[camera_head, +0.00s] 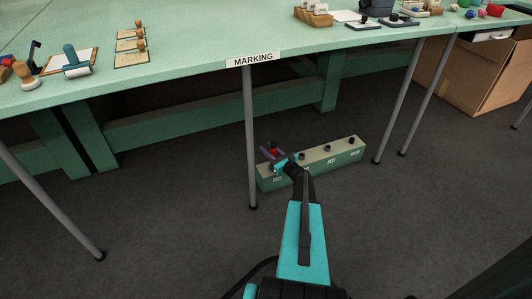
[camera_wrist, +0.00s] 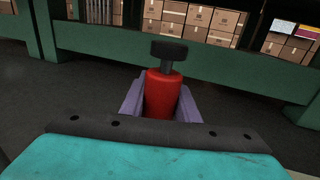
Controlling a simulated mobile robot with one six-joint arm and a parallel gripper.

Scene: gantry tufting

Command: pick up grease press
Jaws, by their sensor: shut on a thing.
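The grease press appears to be the red cylinder with a black knob (camera_wrist: 163,95) in the middle of the wrist view. My gripper (camera_wrist: 162,112) is shut on it, with a pale purple finger on each side. The cylinder stands upright between the fingers and its lower end is hidden. I cannot tell whether the press still touches the box.
The green box (camera_head: 320,162) lies on the dark floor under the table marked MARKING (camera_head: 252,59); several dark round pieces stand along its top. Thin table legs (camera_head: 250,140) and (camera_head: 397,85) flank it. A cardboard box (camera_head: 475,75) stands at right. Shelved cartons (camera_wrist: 205,20) show behind.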

